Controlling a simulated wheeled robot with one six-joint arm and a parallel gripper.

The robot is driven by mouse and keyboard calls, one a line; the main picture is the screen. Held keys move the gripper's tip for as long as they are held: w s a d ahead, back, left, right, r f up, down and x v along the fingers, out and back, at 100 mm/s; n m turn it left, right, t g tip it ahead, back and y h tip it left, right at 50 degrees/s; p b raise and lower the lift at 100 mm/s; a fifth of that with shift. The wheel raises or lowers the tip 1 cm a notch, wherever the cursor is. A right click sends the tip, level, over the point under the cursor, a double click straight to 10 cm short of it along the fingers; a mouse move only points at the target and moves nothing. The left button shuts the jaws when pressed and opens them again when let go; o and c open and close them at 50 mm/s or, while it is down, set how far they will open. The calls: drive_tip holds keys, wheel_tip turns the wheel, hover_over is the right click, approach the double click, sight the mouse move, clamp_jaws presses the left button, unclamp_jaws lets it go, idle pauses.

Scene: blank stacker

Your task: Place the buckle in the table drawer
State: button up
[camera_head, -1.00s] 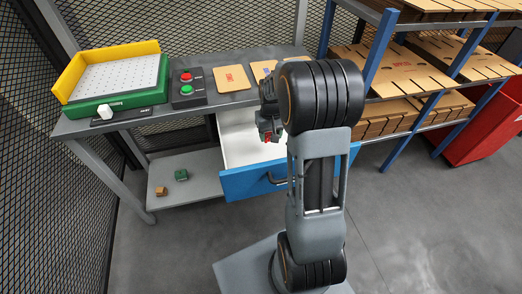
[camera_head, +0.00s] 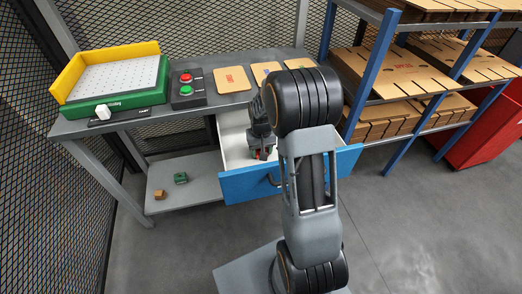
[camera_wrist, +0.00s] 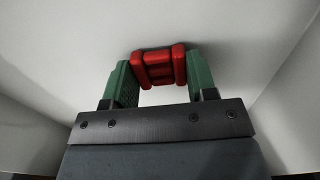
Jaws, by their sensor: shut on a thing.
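The buckle (camera_wrist: 158,68) is a small red piece, seen clearly in the wrist view between the two green fingers. My gripper (camera_wrist: 158,75) is shut on it. In the head view my gripper (camera_head: 262,153) is down inside the open drawer, and only a bit of red shows at its tip. The table drawer (camera_head: 236,186) has a blue front and a white inside and is pulled out under the grey table. White drawer surfaces surround the gripper in the wrist view. I cannot tell whether the buckle touches the drawer floor.
On the table (camera_head: 215,112) stand a green and yellow tray (camera_head: 115,82), a button box (camera_head: 187,90) and several tan cards. A green block (camera_head: 180,178) and a brown block (camera_head: 160,194) lie on the lower shelf. A blue-framed rack (camera_head: 378,70) stands at the right.

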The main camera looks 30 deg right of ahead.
drive_tip(key=shift+f, duration=0.15)
drive_tip(key=o, duration=0.9)
wheel_tip(320, 180, up, 12)
drive_tip(key=p, duration=0.3)
drive_tip(key=s+a+r+t, duration=0.1)
drive_tip(key=s+a+r, duration=0.1)
drive_tip(key=s, duration=0.3)
drive_tip(key=s+a+r+n+t, duration=0.1)
drive_tip(key=s+a+r, duration=0.1)
drive_tip(key=s+a, duration=0.2)
drive_tip(key=s+a+r+n, duration=0.1)
drive_tip(key=s+a+r, duration=0.1)
drive_tip(key=s, duration=0.4)
drive_tip(key=shift+s+a+t, duration=0.4)
drive_tip(key=shift+a, duration=0.05)
drive_tip(key=shift+s+a+f, duration=0.1)
drive_tip(key=shift+s+f, duration=0.05)
drive_tip(key=shift+s, duration=0.25)
